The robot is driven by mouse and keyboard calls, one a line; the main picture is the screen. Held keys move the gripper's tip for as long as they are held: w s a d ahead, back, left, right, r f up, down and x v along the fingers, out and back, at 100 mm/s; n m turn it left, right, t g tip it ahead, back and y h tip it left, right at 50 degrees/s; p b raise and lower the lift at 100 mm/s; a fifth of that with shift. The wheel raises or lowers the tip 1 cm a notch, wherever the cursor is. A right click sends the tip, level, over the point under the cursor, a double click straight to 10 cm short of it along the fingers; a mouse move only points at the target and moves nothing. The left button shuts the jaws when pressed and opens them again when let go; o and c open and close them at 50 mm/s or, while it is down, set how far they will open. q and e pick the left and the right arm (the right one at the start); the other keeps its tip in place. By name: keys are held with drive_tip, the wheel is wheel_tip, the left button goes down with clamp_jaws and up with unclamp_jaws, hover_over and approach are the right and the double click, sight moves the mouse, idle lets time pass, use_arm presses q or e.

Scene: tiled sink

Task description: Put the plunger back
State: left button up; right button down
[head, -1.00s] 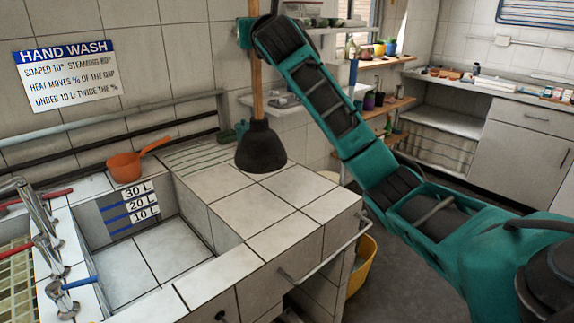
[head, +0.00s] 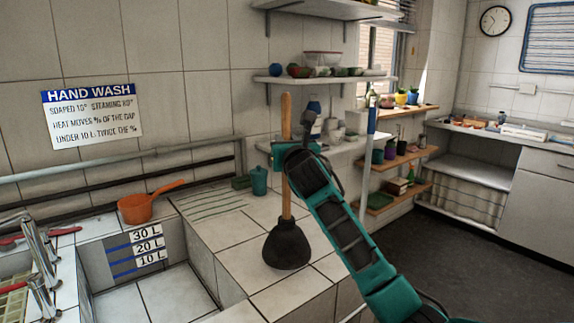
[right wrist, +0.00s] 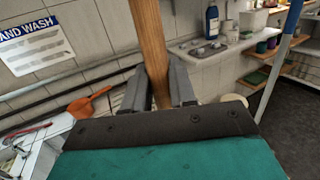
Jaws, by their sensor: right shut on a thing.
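The plunger has a wooden handle (head: 286,135) and a black rubber cup (head: 286,246). It is upright, with the cup at the tiled counter (head: 225,228) beside the sink; I cannot tell whether the cup touches the tiles. My right gripper (head: 284,158) is shut on the handle at about mid-height. In the right wrist view the handle (right wrist: 148,45) stands between the two grey fingers (right wrist: 158,88), and the cup is hidden there. My left gripper is not in view.
An orange pot (head: 146,207) stands on the counter left of the plunger. The sink basin (head: 165,298) is at lower left, with metal taps (head: 40,250). A green cup (head: 259,181) stands behind. A wall shelf (head: 325,78) and a blue-handled pole (head: 370,150) are further back.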

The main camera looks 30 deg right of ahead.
hover_over(286, 182)
wheel_tip(286, 182, down, 4)
drive_tip(key=shift+d+f+b, duration=0.15)
drive_tip(key=shift+d+b, duration=0.05)
drive_tip(key=shift+b, duration=0.15)
drive_tip(key=c, duration=0.9)
unclamp_jaws()
drive_tip(key=shift+w+f, duration=0.1)
drive_tip(key=shift+f, duration=0.05)
